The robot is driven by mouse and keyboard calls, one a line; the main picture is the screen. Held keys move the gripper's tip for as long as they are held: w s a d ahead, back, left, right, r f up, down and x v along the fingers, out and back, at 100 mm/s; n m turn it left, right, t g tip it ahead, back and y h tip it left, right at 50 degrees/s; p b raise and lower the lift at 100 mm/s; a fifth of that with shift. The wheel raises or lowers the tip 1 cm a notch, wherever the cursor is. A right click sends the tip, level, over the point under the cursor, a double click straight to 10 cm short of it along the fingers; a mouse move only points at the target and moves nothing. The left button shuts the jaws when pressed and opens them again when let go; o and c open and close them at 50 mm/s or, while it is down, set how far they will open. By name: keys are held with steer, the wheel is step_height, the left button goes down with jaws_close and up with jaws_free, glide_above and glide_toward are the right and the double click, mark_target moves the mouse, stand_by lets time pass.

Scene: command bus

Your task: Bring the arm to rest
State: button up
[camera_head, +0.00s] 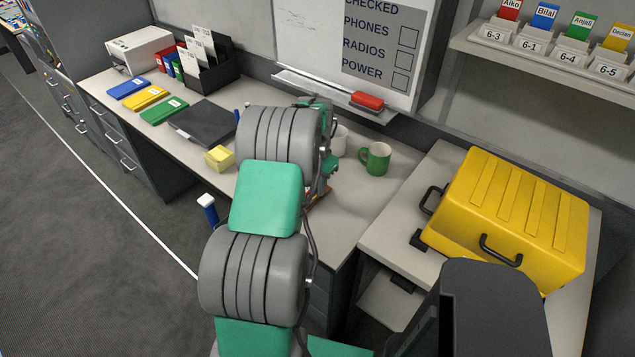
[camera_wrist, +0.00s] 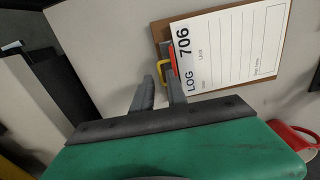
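My arm reaches over the desk in the head view, its grey and green links in front. My gripper (camera_wrist: 158,76) shows in the wrist view with its two grey fingers apart. It points at the edge of a brown clipboard (camera_wrist: 284,42) that carries a white sheet (camera_wrist: 235,45) marked LOG 706. A small yellow loop (camera_wrist: 161,68) and a red piece (camera_wrist: 173,57) show at the fingertips. I see no clear grip on them, and the gap to them is hard to judge. In the head view my arm hides the fingers and most of the clipboard.
A green mug (camera_head: 375,158) and a white mug (camera_head: 339,140) stand on the desk (camera_head: 350,208) close to my arm. A yellow case (camera_head: 510,215) sits on the right-hand table. A black folder (camera_head: 203,122) and yellow notes (camera_head: 219,158) lie left. A whiteboard ledge (camera_head: 320,105) is behind.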

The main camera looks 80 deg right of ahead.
step_height(320, 180, down, 2)
steer(key=shift+b, duration=0.4)
steer(key=shift+c, duration=0.2)
jaws_close()
